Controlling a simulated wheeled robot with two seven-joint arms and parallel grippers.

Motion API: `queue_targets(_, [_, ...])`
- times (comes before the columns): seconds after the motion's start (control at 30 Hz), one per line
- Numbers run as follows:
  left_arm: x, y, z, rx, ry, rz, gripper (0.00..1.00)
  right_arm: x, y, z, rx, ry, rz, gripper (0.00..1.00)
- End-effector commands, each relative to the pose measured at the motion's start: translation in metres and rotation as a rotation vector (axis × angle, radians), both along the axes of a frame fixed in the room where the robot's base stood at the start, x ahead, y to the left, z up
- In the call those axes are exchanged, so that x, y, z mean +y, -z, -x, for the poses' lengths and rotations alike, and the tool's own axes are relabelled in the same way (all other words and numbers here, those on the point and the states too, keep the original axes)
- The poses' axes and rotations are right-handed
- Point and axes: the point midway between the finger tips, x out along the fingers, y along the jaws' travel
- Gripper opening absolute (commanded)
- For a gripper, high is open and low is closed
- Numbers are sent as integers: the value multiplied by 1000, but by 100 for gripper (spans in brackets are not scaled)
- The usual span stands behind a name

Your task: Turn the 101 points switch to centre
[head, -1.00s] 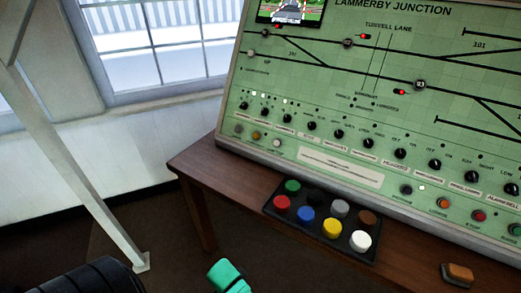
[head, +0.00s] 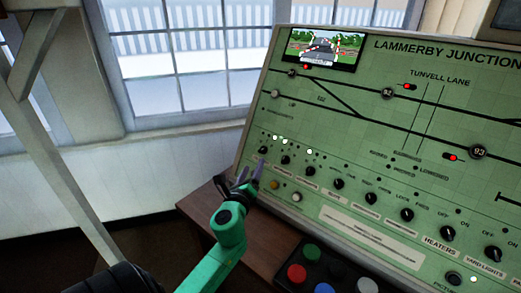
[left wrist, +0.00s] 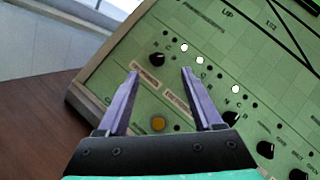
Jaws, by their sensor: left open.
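A green signal panel (head: 330,120) carries a row of black rotary knobs along its lower part. The leftmost knob (head: 263,150) has a small label below it that I cannot read, so I cannot tell which knob is the 101 points switch. My left gripper (head: 249,172) is open and empty at the panel's lower left, close to that knob. In the left wrist view the leftmost knob (left wrist: 157,59) shows between and just beyond the two fingertips (left wrist: 160,73), with no clear contact. Its pointer direction is too small to tell. My right gripper is out of view.
More knobs, such as the second knob (head: 286,159), run to the right. White lamps (head: 285,141) are lit above them. A yellow button (head: 275,184) sits below. A black tray (head: 345,270) of coloured buttons lies on the wooden table (head: 205,205). A window is behind.

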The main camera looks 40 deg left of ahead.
Motion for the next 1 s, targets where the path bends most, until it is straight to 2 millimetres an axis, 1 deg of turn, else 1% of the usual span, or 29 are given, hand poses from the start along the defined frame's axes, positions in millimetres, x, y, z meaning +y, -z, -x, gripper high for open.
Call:
queue_targets(0.03, [6, -3, -13, -3, -1, 0, 68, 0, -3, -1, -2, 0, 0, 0])
queue_targets(0.1, [15, -3, -30, -3, -2, 0, 68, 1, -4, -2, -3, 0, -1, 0])
queue_targets(0.2, [25, -2, -53, -3, -2, 2, 68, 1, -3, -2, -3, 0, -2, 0])
queue_targets(0.3, [34, -1, -70, -2, -2, 2, 68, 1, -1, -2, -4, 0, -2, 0])
queue_targets(0.43, [39, -1, -82, -1, -1, 3, 68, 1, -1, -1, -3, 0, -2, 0])
queue_targets(0.67, [39, -1, -83, 0, 0, 4, 68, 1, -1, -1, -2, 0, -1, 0])
queue_targets(0.7, [39, -1, -83, 0, 0, 4, 60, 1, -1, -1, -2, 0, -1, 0])
queue_targets(0.77, [39, -1, -83, 0, 0, 4, 37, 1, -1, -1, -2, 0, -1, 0])
queue_targets(0.8, [39, -1, -83, 0, 0, 4, 22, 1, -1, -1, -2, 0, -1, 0])
queue_targets(0.87, [39, -1, -83, 0, -1, 4, 0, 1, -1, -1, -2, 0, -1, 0])
queue_targets(1.0, [39, -1, -83, 0, -2, 6, 0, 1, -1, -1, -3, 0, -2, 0])
